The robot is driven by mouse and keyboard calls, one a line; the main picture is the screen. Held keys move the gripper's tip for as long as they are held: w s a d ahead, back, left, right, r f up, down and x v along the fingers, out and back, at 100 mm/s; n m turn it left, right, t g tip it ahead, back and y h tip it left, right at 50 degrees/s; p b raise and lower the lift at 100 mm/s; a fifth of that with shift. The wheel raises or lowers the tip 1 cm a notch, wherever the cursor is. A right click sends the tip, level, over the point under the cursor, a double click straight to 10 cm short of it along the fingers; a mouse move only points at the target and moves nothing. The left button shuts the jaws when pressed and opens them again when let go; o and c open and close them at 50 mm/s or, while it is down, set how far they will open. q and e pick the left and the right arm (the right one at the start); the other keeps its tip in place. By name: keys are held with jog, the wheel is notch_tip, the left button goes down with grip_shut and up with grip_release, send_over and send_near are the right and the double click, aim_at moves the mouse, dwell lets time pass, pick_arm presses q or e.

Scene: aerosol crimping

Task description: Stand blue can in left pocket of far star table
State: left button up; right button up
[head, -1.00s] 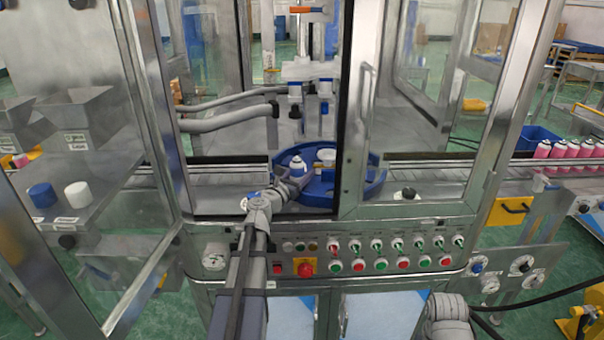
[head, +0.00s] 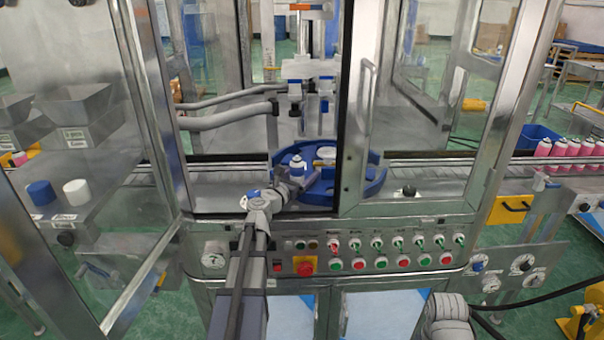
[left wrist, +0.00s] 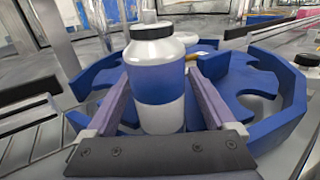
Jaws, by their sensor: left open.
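The blue can (left wrist: 158,88), blue above and white below with a pale dome and dark-ringed top, stands upright at the left part of the blue star table (left wrist: 285,120). In the head view the can (head: 297,165) shows by its pale top, and the star table (head: 374,182) lies behind the cabinet opening. My left gripper (left wrist: 158,100) is open, with one finger on each side of the can; small gaps seem to show. It also shows in the head view (head: 291,184). The can's foot and its exact seating in the pocket are partly hidden. My right gripper is out of view.
A press head (head: 310,70) hangs above the star table. The glass door frame (head: 357,130) stands close on the right. A conveyor (head: 225,188) runs on both sides.

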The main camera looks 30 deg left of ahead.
pick_arm(q)
jog(key=s, duration=0.8)
jog(key=shift+w, duration=0.1)
jog(key=shift+f, duration=0.1)
dwell(0.6)
